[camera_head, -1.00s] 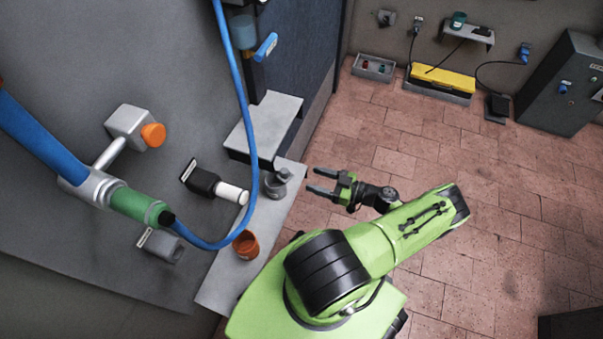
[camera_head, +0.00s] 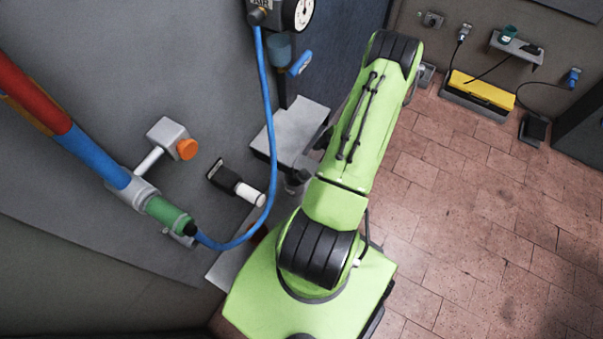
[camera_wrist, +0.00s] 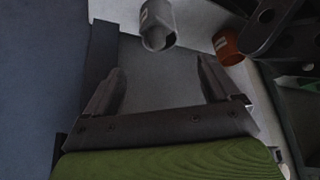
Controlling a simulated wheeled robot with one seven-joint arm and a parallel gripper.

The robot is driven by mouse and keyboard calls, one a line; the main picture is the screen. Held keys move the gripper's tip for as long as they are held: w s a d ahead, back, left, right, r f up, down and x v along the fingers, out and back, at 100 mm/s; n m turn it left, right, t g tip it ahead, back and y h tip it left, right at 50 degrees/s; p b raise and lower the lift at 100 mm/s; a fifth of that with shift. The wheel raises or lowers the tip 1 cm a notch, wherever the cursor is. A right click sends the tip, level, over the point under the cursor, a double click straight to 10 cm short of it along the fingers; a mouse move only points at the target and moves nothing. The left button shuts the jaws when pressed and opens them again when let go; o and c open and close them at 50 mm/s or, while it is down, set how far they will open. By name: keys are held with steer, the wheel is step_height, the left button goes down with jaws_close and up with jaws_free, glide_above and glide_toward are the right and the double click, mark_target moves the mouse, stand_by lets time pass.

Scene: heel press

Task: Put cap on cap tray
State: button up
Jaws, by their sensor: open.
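I cannot tell for sure which thing is the cap or the cap tray. My gripper (camera_wrist: 160,66) is open in the wrist view, with nothing between its fingers; my arm hides it in the head view. An orange cup-like piece (camera_wrist: 229,46) shows beyond the right finger in the wrist view. In the head view only a sliver of it (camera_head: 258,235) shows by the blue hose. A small dark grey knobbed piece (camera_head: 296,179) stands on the pale ledge, partly hidden by my arm. A grey tray (camera_head: 426,74) at the far wall is mostly hidden behind my arm.
A grey rounded fitting (camera_wrist: 156,24) shows beyond the fingers. A pale block (camera_head: 292,133) stands close left of my arm. The blue hose (camera_head: 270,130) hangs down to a green-ended pipe (camera_head: 166,214). A yellow box (camera_head: 482,90) lies by the far wall. The floor at right is clear.

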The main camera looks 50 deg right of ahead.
mark_target(304, 172)
steer(key=b+x, duration=0.2)
steer(key=x, duration=0.8)
steer(key=shift+w+f, duration=0.15)
steer(key=shift+f, duration=0.15)
steer(key=shift+r, duration=0.1)
steer(key=shift+c, duration=0.3)
steer(key=c, duration=1.3)
steer(key=r+p, duration=0.1)
steer(key=r, duration=0.2)
steer(key=r+p, duration=0.1)
steer(key=r, duration=0.3)
steer(key=shift+s+d+r, duration=0.1)
steer(key=shift+s+r, duration=0.1)
steer(key=shift+r, duration=0.15)
steer(key=shift+c, duration=0.2)
steer(key=s+d+p, duration=0.1)
steer(key=s, duration=1.8)
steer(key=shift+s+d+f+p, duration=0.3)
steer(key=shift+d+f, duration=0.05)
steer(key=shift+d, duration=0.05)
